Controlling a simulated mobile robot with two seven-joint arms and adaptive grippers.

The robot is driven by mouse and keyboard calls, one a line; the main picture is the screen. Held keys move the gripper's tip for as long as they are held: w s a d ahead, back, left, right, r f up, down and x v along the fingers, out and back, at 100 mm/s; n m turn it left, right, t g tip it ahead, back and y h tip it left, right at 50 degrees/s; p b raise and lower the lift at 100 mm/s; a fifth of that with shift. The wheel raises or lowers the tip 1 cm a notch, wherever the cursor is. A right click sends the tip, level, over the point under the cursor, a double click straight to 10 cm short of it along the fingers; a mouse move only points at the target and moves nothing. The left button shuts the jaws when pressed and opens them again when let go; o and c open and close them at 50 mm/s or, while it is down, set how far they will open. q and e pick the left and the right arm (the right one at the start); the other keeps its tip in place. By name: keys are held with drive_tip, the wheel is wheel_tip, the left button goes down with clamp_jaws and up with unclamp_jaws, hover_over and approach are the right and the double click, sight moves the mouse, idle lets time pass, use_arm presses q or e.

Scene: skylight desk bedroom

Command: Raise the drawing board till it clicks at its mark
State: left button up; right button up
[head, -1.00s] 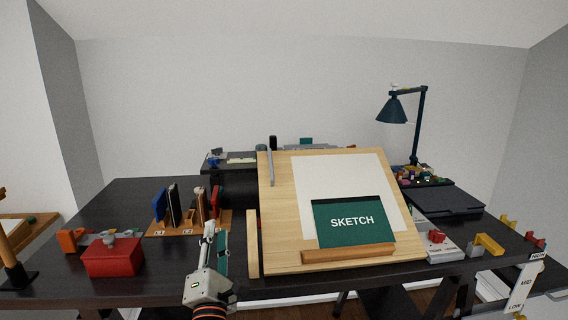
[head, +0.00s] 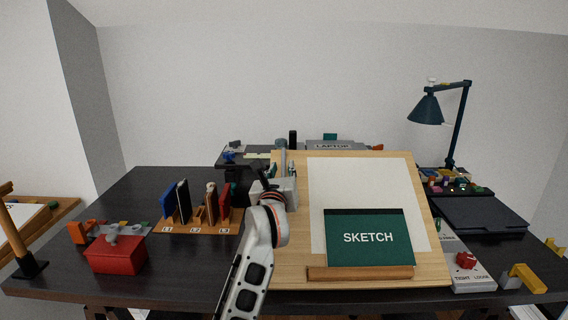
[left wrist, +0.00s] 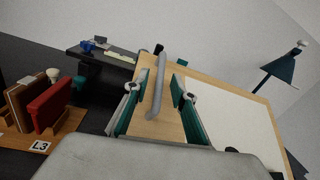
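The pale wood drawing board (head: 290,255) stands tilted on the desk, with a white sheet and a green SKETCH pad (head: 368,238) resting on its lower ledge (head: 360,273). A grey bar handle (head: 282,150) is at the board's upper left; it also shows in the left wrist view (left wrist: 156,88). My left gripper (head: 279,176) is at the board's left part, just below the handle in the head view. In the left wrist view its teal fingers (left wrist: 158,108) are open, with the handle between them and no visible grip. My right gripper is out of view.
A panel with a red knob (head: 466,260), marked TIGHT and LOOSE, sits right of the board. A red box (head: 116,255) and a book rack (head: 196,228) stand left. A blue lamp (head: 455,125) stands behind right.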

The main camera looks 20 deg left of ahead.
sight(283, 166)
use_arm(q)
drive_tip(key=shift+w+a, duration=0.2)
drive_tip(key=shift+w, duration=1.35)
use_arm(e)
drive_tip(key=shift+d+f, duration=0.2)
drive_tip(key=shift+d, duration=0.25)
